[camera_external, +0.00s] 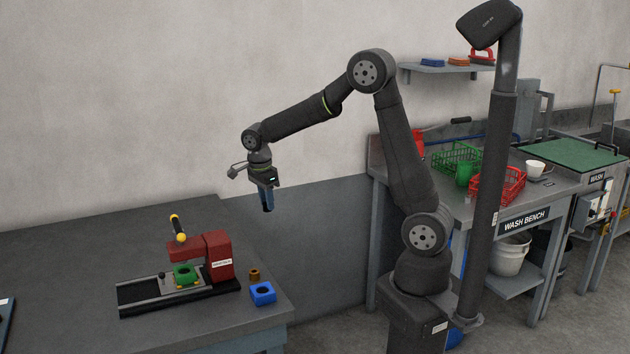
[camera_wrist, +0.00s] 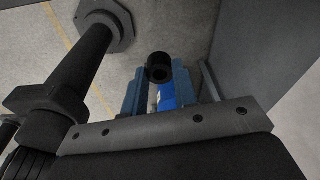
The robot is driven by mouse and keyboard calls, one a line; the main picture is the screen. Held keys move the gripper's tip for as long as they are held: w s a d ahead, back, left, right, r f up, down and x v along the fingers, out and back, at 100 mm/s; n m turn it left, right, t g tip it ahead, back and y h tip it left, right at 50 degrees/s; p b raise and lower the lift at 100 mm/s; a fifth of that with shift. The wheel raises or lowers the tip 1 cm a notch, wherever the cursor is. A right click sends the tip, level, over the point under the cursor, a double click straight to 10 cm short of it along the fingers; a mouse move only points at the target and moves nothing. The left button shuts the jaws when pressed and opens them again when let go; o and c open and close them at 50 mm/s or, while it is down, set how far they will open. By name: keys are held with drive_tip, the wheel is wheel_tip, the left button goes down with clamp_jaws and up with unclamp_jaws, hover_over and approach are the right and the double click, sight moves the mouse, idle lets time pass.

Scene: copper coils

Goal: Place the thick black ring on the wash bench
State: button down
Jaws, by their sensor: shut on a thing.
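My gripper (camera_external: 267,206) hangs in the air, pointing down, past the right edge of the grey table and left of my base. In the wrist view, its blue fingers (camera_wrist: 157,82) are shut on the thick black ring (camera_wrist: 159,66), which sits between the fingertips with its hole partly showing. In the external view the ring is too small and dark to make out at the fingertips. The wash bench (camera_external: 525,222), with its name on the front edge, stands at the right beyond my arm, well apart from my gripper.
The bench holds a green crate (camera_external: 455,156), a red crate (camera_external: 499,183), a green cup (camera_external: 463,174) and a white cup (camera_external: 535,168). A red press (camera_external: 219,255), a blue block (camera_external: 262,293) and a small brown ring (camera_external: 254,274) are on the grey table (camera_external: 100,250).

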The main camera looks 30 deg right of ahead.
hover_over(239, 253)
wheel_tip(239, 253, down, 7)
drive_tip(key=shift+a, duration=0.1)
drive_tip(key=shift+a+f, duration=0.1)
drive_tip(key=shift+f, duration=1.7)
drive_tip(key=shift+f, duration=0.1)
drive_tip(key=shift+f, duration=0.15)
drive_tip(key=c, duration=1.1)
unclamp_jaws()
drive_tip(key=shift+c, duration=0.2)
